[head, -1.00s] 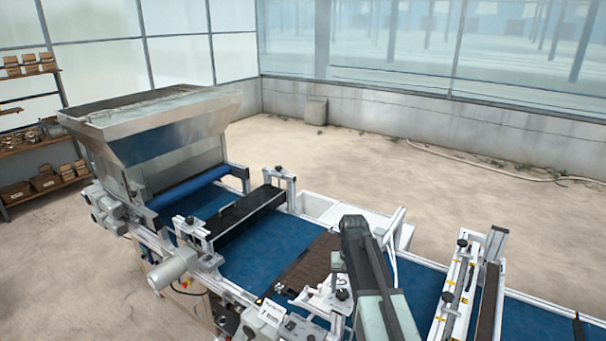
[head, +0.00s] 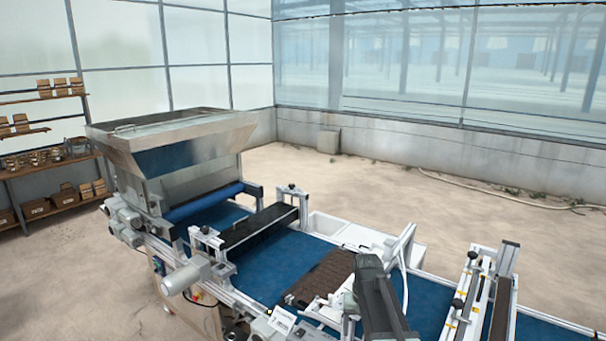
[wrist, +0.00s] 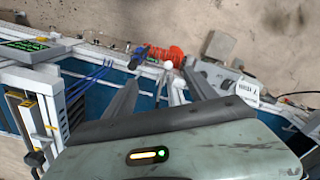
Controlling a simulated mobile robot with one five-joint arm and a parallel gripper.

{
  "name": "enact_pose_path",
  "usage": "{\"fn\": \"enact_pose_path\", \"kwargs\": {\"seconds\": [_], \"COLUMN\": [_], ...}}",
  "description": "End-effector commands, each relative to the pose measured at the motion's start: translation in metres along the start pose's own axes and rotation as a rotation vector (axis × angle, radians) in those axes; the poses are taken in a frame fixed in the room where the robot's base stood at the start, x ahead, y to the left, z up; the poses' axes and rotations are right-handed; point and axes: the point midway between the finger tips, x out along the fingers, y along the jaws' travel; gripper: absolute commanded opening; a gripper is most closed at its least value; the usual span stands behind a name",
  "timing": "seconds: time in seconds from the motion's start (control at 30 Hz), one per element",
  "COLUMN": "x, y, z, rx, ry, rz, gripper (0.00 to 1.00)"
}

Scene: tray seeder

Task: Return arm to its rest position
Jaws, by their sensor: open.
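In the wrist view my gripper (wrist: 163,86) is open and empty. Its two grey fingers stand apart, over the side frame of the seeder line. In the head view my grey-green arm (head: 383,305) rises from the bottom edge, right of the middle, and stands in front of the blue conveyor belt (head: 270,268). The gripper fingers cannot be made out there. My arm hides part of the belt and frame behind it.
A steel hopper (head: 180,130) stands at the left end of the line. A dark brown tray (head: 325,275) lies on the belt left of my arm. White crossbars (head: 468,295) stand to the right. In the wrist view a red-orange object (wrist: 165,54) lies beyond the fingers.

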Motion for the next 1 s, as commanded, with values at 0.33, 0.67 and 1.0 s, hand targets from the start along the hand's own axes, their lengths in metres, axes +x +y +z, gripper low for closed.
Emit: {"fn": "enact_pose_path", "kwargs": {"seconds": [0.33, 0.67, 1.0], "x": [0.132, 0.161, 0.160], "y": [0.001, 0.010, 0.009], "z": [0.067, 0.137, 0.136], "rx": [-0.027, -0.089, -0.105], "ry": [-0.001, -0.002, -0.003], "rz": [0.000, 0.000, 0.000], "gripper": [0.65, 0.65, 0.65]}}
